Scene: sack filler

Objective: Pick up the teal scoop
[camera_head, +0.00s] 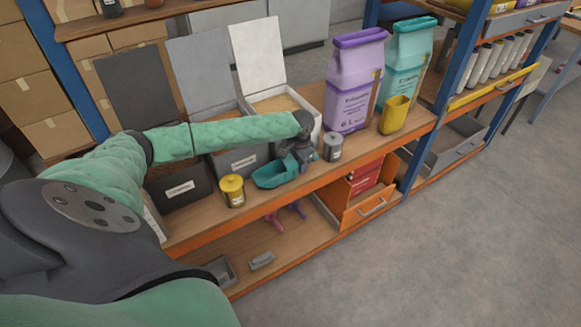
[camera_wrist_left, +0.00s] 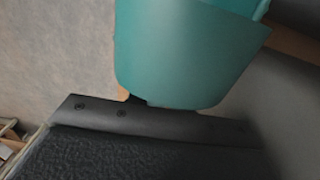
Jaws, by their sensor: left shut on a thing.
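The teal scoop (camera_head: 277,172) is at the front edge of the wooden shelf, in front of the bins, in the head view. My left gripper (camera_head: 300,158) is at its right end and shut on it. In the left wrist view the scoop (camera_wrist_left: 190,55) fills the upper middle, close to the camera. I cannot tell whether the scoop touches the shelf. My arm hides part of the bins behind. My right gripper is not in view.
A yellow canister (camera_head: 232,190) stands left of the scoop and a grey canister (camera_head: 332,147) right of it. Open-lidded bins (camera_head: 179,189) stand behind. The floor is clear.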

